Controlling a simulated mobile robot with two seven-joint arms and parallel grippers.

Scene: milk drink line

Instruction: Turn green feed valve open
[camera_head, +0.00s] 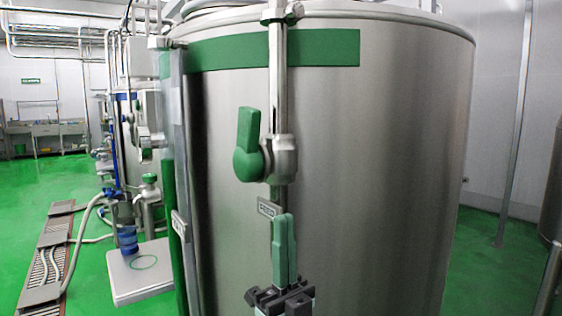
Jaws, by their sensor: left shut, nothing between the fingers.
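The green feed valve (283,158) sits on a vertical steel pipe at the front of a large steel tank (380,170). Its green handle (249,130) points up, roughly parallel to the pipe, with its round hub at the lower end. My left gripper (284,220) has pale green fingers, shut and empty, pointing up. It is below the valve and slightly right of the handle, apart from both in the picture. It hides the lower part of the pipe. My right gripper is not in view.
A small tag (268,208) hangs on the pipe between valve and gripper. A green band (325,48) crosses the tank top. At left are a pale platform (128,287), a blue container (127,240), hoses and a floor drain (50,250). Green floor is free at right.

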